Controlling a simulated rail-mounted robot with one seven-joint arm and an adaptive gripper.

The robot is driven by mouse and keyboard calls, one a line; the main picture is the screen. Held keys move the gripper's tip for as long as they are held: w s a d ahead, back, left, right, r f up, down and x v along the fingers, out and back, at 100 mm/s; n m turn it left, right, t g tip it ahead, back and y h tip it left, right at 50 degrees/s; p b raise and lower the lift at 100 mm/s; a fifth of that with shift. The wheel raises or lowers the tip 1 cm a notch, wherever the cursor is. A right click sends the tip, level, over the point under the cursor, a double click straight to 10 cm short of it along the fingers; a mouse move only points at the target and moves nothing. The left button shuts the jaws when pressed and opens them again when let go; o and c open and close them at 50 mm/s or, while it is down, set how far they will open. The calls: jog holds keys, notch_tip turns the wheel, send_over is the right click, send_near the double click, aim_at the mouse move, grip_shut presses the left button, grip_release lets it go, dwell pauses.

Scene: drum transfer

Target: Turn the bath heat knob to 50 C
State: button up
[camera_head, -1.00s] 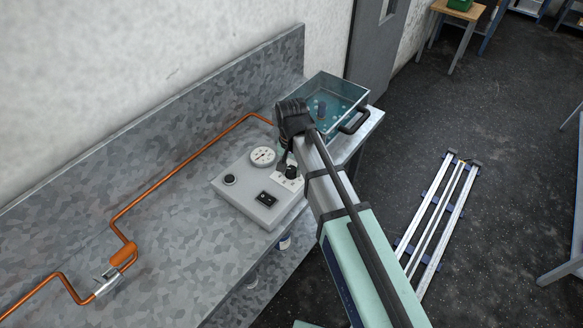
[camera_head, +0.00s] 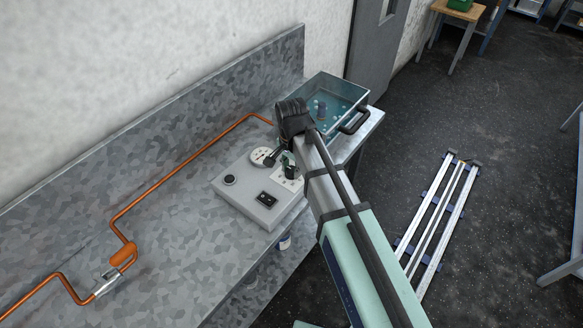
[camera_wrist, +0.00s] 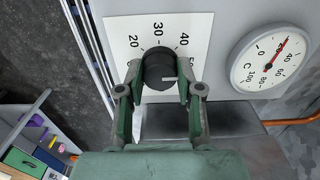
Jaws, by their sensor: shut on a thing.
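The black bath heat knob (camera_wrist: 158,66) sits on a white scale plate (camera_wrist: 118,28) marked 20, 30, 40 and a partly hidden number after 40. Its white pointer line points right in the wrist view, past the 40 mark and near the partly hidden number. My gripper (camera_wrist: 160,88) is shut on the knob, with one green finger on each side. In the head view my gripper (camera_head: 284,163) is over the right part of the grey control box (camera_head: 238,197), and the knob is mostly hidden there.
A black rocker switch (camera_head: 266,198) and a round black button (camera_head: 229,180) are on the box. A glass water bath (camera_head: 345,92) stands behind. A copper pipe (camera_head: 165,180) runs along the bench.

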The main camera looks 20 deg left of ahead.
aim_at(291, 169)
jog(key=shift+s+f, duration=0.1)
jog(key=o, duration=1.2)
jog(key=shift+c, duration=0.2)
notch_tip(291, 169, up, 12)
